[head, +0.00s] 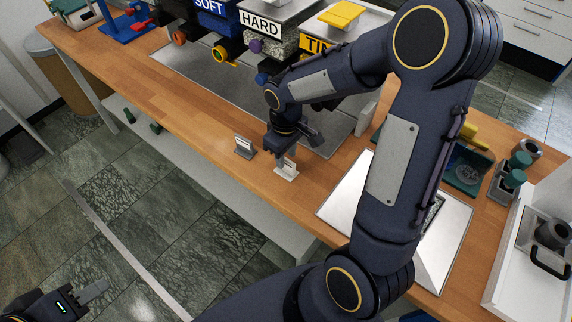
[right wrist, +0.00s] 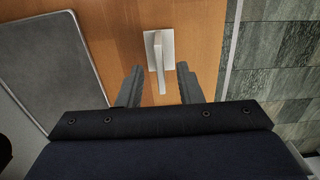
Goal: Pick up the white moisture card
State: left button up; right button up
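A small white card stand (head: 286,171) sits on the wooden bench near its front edge, and a thin pale upright card shows on it in the right wrist view (right wrist: 158,52). A second, greyer stand with a pale card (head: 243,146) is to its left in the head view. I cannot read which is the moisture card. My right gripper (right wrist: 159,72) is open, fingers apart on either side of the white stand's card, with no contact visible. In the head view the right gripper (head: 284,155) partly hides this card. My left gripper (head: 94,290) hangs low over the floor, far from the bench.
Presses labelled SOFT (head: 211,6) and HARD (head: 262,24) stand behind on a grey mat (head: 190,72). A silver sheet (head: 335,205) lies to the right, partly behind my arm. A white tray (head: 530,290) is at the far right. Bare wood surrounds the stands.

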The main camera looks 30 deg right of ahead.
aim_at(286, 166)
jog(key=shift+f, duration=1.2)
jog(key=shift+s, duration=0.1)
grip_shut()
jog(key=shift+r, duration=0.15)
